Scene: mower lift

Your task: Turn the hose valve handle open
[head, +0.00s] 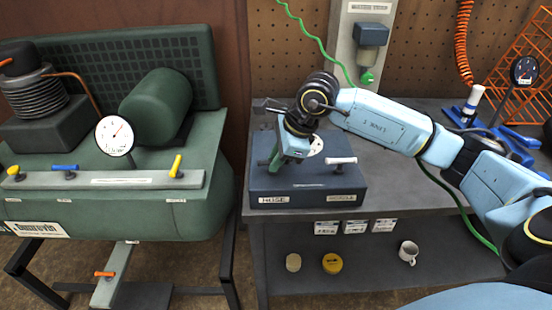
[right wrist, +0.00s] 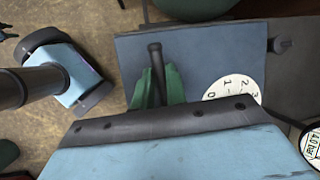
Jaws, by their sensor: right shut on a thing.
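The dark blue valve box (head: 315,188) stands on the grey bench, with a label reading HOSE at its front left and another label at its front right. My right gripper (head: 275,160) comes in from the right over the left part of the box. In the right wrist view its green fingers (right wrist: 158,87) are shut on a dark bar, the hose valve handle (right wrist: 155,58), with its end showing beyond the fingers. A white numbered dial (right wrist: 232,92) lies to the right of the handle.
A white-grip handle (head: 341,161) stands on the box's right side. The green compressor (head: 125,205) with a gauge is at the left, past a floor gap. A mug (head: 408,251) sits on the lower shelf.

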